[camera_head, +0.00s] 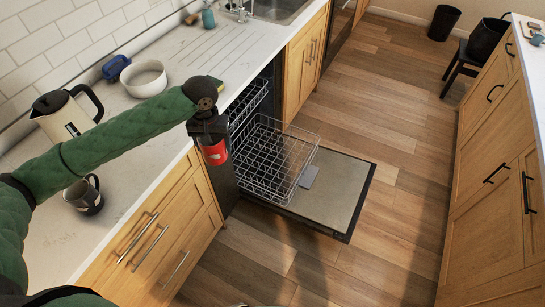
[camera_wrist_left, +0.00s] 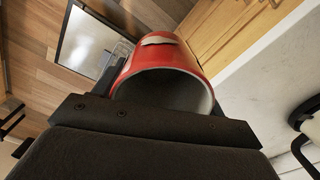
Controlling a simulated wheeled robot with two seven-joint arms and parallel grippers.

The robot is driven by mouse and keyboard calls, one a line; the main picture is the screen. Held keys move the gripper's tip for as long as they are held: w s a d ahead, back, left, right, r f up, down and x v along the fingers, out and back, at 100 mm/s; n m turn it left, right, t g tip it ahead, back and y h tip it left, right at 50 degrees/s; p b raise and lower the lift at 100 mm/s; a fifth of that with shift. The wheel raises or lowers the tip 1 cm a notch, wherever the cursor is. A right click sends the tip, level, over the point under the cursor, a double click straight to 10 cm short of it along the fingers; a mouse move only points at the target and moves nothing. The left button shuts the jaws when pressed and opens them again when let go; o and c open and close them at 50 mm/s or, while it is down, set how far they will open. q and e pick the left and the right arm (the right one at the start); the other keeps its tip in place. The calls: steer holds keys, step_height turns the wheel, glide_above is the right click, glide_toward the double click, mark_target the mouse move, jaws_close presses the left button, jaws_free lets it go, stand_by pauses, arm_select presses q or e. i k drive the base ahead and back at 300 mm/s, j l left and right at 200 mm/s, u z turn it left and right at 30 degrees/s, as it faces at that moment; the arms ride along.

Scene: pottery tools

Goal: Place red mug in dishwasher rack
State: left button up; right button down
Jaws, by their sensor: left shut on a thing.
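The red mug (camera_head: 214,152) hangs in my left gripper (camera_head: 210,135) near the counter's front edge, left of the dishwasher rack. In the left wrist view the red mug (camera_wrist_left: 172,62) is close up between the fingers, its open mouth facing the camera. My left gripper is shut on it. The lower dishwasher rack (camera_head: 268,160) is a wire basket pulled out over the lowered dishwasher door (camera_head: 330,195). I see no dishes in the rack. My right gripper is not in view.
On the white counter (camera_head: 125,195) stand a kettle (camera_head: 62,118), a dark mug (camera_head: 86,196), a white bowl (camera_head: 145,78) and a blue item (camera_head: 116,67). An upper rack (camera_head: 247,103) sits inside the dishwasher. Wooden cabinets (camera_head: 495,190) stand at right, with open floor between.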

mark_target(282, 166)
steer(key=i+l, duration=0.2)
steer(key=i+l+u, duration=0.15)
steer(key=l, duration=0.25)
steer(key=i+l, duration=0.15)
steer(key=l, duration=0.15)
steer(key=i+l+u, duration=0.1)
steer(key=l, duration=0.25)
steer(key=i, duration=0.05)
